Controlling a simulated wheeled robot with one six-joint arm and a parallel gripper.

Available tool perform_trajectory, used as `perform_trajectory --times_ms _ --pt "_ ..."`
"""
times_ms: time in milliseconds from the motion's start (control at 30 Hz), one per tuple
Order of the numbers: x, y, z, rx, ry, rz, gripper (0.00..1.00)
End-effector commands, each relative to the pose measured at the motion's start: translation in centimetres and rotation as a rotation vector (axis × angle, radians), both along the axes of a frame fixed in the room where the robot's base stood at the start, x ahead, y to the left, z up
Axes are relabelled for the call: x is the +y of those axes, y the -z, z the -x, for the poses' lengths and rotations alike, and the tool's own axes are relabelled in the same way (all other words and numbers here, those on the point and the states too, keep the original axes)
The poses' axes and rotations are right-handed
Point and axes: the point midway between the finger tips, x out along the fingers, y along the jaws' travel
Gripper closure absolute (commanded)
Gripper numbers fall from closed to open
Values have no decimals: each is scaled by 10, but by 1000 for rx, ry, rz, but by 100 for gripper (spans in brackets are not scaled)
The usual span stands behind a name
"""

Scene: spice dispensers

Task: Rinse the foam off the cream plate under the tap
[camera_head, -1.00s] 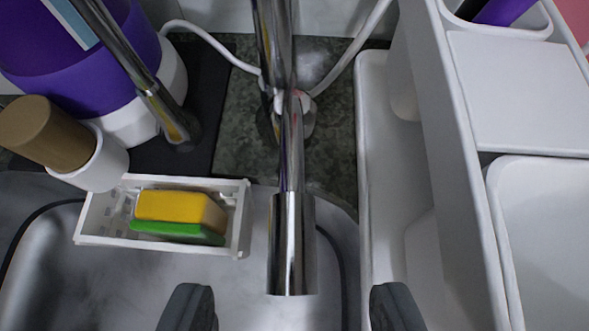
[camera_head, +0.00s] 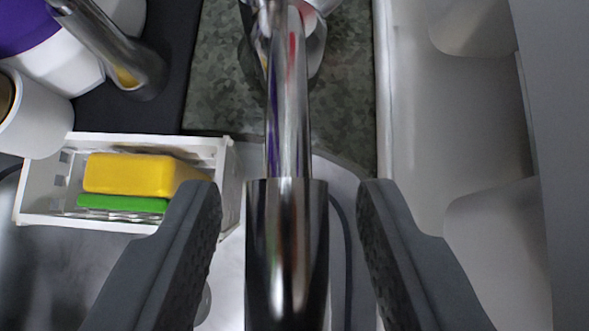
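The chrome tap (camera_head: 288,130) runs down the middle of the view, its thick cylindrical end (camera_head: 287,255) nearest me. My gripper (camera_head: 290,200) is open, with one dark finger on each side of the tap's end. A gap shows between each finger and the metal, so neither finger appears to touch it. The cream plate is not in view, and no foam can be seen.
A white caddy (camera_head: 228,165) with a yellow and green sponge (camera_head: 135,176) sits at the left on the sink's edge. White cups and a purple and white container (camera_head: 75,60) stand at upper left. A white rack (camera_head: 420,120) borders the right side.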

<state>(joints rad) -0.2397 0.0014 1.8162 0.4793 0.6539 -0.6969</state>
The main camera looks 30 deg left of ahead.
Motion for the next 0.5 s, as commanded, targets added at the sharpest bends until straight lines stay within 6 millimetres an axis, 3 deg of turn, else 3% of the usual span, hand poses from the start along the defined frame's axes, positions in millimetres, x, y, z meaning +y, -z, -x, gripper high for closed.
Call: perform_trajectory --times_ms 33,133,500 --pt "0 0 0 0 0 0 69" --pt "0 0 0 0 0 0 86" --pt "1 -6 -1 -1 0 -1 86"
